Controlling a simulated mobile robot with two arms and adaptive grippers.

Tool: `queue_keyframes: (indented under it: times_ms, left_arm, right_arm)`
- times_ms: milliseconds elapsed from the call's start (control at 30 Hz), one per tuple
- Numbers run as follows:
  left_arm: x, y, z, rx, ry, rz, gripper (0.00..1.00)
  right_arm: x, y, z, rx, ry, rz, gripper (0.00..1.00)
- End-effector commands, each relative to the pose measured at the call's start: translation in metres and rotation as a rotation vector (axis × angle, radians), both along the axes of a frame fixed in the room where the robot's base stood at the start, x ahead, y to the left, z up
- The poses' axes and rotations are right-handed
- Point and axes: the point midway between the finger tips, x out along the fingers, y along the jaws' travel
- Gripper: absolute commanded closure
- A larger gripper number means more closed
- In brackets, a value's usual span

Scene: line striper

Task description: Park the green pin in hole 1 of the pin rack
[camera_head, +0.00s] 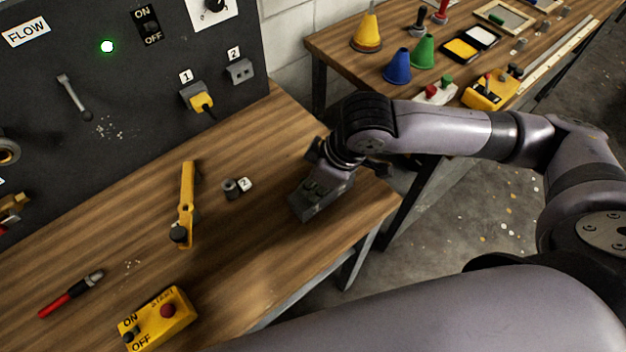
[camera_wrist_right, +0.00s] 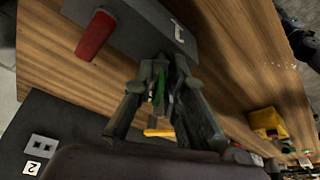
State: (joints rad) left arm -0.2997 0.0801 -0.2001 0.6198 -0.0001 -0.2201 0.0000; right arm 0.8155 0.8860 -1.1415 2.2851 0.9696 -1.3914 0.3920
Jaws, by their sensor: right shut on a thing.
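My right gripper (camera_wrist_right: 161,85) is shut on the green pin (camera_wrist_right: 161,88). Only a narrow green strip of the pin shows between the fingers. The fingertips are at the edge of the dark grey pin rack (camera_wrist_right: 130,22), near its label 1 (camera_wrist_right: 179,32). Whether the pin is inside hole 1 or only over it is hidden by the fingers. A red pin (camera_wrist_right: 96,37) stands in the rack farther left. In the head view the rack (camera_head: 322,204) is at the table's right end, partly under my wrist, and the fingers and green pin are hidden. My left gripper is not in view.
The dark panel (camera_head: 130,100) stands behind.

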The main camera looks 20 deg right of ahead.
Motion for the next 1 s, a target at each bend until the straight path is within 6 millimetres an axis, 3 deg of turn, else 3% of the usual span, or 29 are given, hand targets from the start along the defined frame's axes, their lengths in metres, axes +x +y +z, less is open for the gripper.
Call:
queue_keyframes:
  times_ms: [867, 900, 1000]
  left_arm:
    - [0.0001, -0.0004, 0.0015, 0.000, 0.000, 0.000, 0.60]
    - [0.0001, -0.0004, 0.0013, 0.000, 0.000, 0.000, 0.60]
    - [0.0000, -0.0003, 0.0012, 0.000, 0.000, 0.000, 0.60]
  right_arm:
    - [0.0001, 0.0002, -0.0087, 0.000, 0.000, -0.001, 1.00]
    - [0.0004, 0.0001, -0.0082, 0.001, -0.001, 0.000, 0.85]
    - [0.0003, 0.0002, -0.0082, 0.001, -0.001, 0.000, 0.78]
